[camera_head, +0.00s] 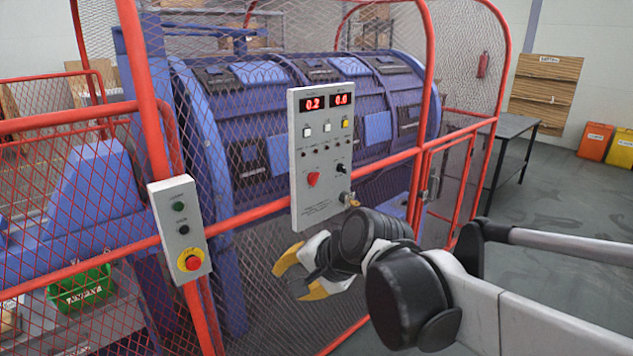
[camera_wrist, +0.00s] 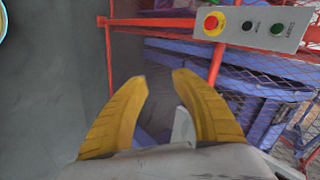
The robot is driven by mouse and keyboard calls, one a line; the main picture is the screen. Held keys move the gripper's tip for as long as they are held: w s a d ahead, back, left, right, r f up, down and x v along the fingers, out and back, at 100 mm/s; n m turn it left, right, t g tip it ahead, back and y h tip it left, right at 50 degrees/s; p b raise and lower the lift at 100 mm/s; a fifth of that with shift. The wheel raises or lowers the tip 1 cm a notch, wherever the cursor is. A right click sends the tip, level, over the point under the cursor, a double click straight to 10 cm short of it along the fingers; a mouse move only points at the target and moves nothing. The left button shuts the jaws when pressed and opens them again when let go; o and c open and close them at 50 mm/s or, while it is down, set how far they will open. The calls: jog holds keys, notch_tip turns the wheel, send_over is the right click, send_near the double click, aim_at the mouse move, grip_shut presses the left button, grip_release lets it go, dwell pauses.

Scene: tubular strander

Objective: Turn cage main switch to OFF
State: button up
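The grey control panel (camera_head: 318,222) hangs on the red cage frame in the head view. It carries two red number displays, several buttons, a red rotary knob (camera_head: 313,179), a black knob (camera_head: 340,168) and a brass-coloured part (camera_head: 348,197) at its lower right edge. Which of these is the cage main switch I cannot read. My gripper (camera_head: 293,274) is below the panel, apart from it, with its yellow fingers pointing left. In the wrist view my gripper (camera_wrist: 158,80) is open and empty. The panel's switches do not show in the wrist view.
A smaller button box (camera_head: 180,227) with a red emergency button is on the left post; it also shows in the wrist view (camera_wrist: 260,25). Red mesh fencing surrounds the blue machine (camera_head: 250,120). A dark table (camera_head: 505,128) stands right.

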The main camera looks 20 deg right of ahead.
jog(key=w+d+r+m+t+y, duration=0.2)
jog(key=w+d+m, duration=0.2)
jog(key=w+m, duration=0.5)
jog(key=m+t, duration=0.7)
jog(key=m, duration=1.5)
send_near(317, 180)
jog(key=b+x, duration=0.2)
jog(key=x, duration=0.7)
jog(key=shift+w+b, duration=0.3)
jog(key=shift+b, duration=0.05)
jog(key=shift+c, duration=0.2)
grip_shut()
